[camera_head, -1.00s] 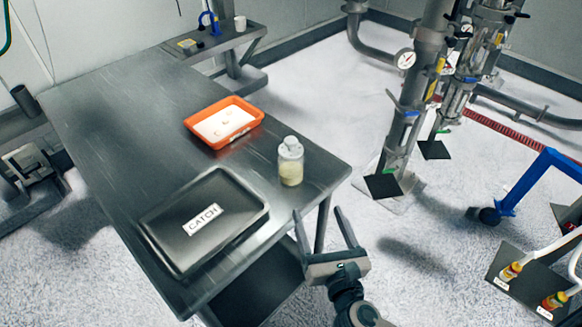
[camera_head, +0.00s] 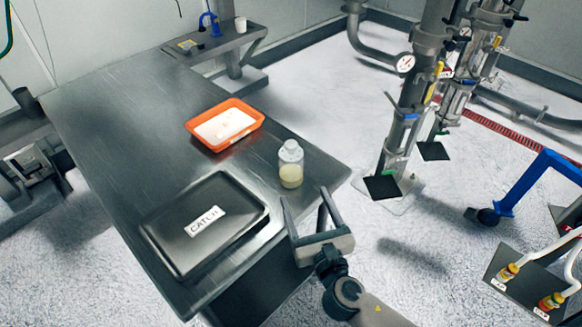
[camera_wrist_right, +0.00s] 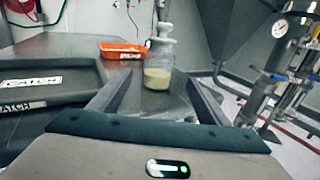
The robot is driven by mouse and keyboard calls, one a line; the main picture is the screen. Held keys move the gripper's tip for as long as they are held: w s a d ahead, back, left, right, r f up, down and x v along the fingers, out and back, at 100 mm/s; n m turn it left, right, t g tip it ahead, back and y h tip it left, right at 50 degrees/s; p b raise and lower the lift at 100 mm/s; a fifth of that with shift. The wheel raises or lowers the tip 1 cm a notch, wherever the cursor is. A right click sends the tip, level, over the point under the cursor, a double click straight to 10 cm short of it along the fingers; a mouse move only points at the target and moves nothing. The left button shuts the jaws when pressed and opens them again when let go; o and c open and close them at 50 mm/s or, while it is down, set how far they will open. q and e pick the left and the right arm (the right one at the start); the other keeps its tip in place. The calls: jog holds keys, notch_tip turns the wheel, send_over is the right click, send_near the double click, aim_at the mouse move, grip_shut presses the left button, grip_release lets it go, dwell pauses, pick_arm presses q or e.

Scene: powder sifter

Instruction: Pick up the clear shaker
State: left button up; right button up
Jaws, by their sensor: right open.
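The clear shaker (camera_head: 290,165) stands upright on the metal table near its right edge, with pale powder in its lower part. My right gripper (camera_head: 304,194) is open and empty, just in front of the shaker at the table's edge. In the right wrist view the shaker (camera_wrist_right: 159,62) shows ahead, between the two open fingers (camera_wrist_right: 157,85) and beyond their tips. The fingers do not touch it. My left gripper is not in view.
A black tray labelled CATCH (camera_head: 165,237) lies left of the gripper on the metal table (camera_head: 110,110). An orange tray (camera_head: 191,128) with white powder sits behind the shaker. Steel pipework (camera_head: 400,130) stands to the right, beyond open floor.

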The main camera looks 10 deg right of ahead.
aim_at(295, 177)
jog(key=w, duration=0.3)
jog(key=w+p, duration=0.1)
jog(key=w, duration=0.3)
jog(key=shift+a, duration=0.2)
jog(key=shift+p, duration=0.3)
jog(key=shift+w+a, duration=0.1)
jog(key=shift+w, duration=0.3)
jog(key=w+p, duration=0.1)
jog(key=w, duration=0.2)
jog(key=shift+a, duration=0.2)
jog(key=shift+w+f, duration=0.15)
jog(key=shift+w, duration=0.5)
jog(key=shift+c, duration=0.4)
jog(key=c, duration=1.2)
jog(key=shift+o, duration=0.2)
